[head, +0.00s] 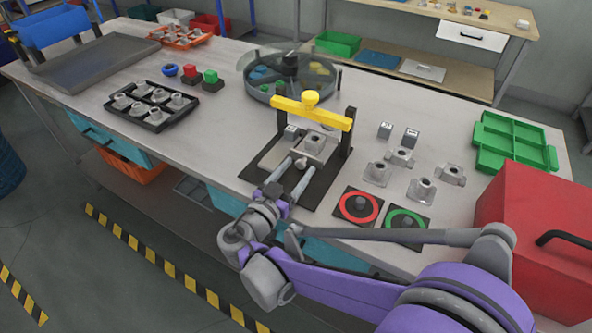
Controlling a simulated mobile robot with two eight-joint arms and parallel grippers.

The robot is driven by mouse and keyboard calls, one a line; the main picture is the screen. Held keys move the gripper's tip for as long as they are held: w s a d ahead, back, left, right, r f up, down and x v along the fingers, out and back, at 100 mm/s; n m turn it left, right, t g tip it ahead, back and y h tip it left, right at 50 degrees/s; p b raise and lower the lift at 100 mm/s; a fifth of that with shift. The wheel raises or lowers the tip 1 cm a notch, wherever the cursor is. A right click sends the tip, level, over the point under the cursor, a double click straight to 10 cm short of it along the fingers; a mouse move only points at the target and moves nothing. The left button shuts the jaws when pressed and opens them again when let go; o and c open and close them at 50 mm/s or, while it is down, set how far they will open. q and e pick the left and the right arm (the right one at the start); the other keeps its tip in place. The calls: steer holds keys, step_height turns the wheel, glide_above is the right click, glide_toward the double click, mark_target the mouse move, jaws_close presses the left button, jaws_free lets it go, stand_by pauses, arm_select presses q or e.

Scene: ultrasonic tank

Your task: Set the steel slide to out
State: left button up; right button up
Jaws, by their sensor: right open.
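The steel slide (325,157) is a flat grey plate under the yellow crossbar (318,112) of a black-framed fixture. A grey flanged part sits on it. My left gripper is not in view.
Two round pads, red-ringed (358,205) and green-ringed (406,224), lie right of the fixture. Several grey flanged parts (421,190) stand behind them. A round dish (297,97) is behind the fixture. A red box (535,228) and green tray (512,143) are at right.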

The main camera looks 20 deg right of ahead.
jaws_close()
stand_by(0.3)
stand_by(1.2)
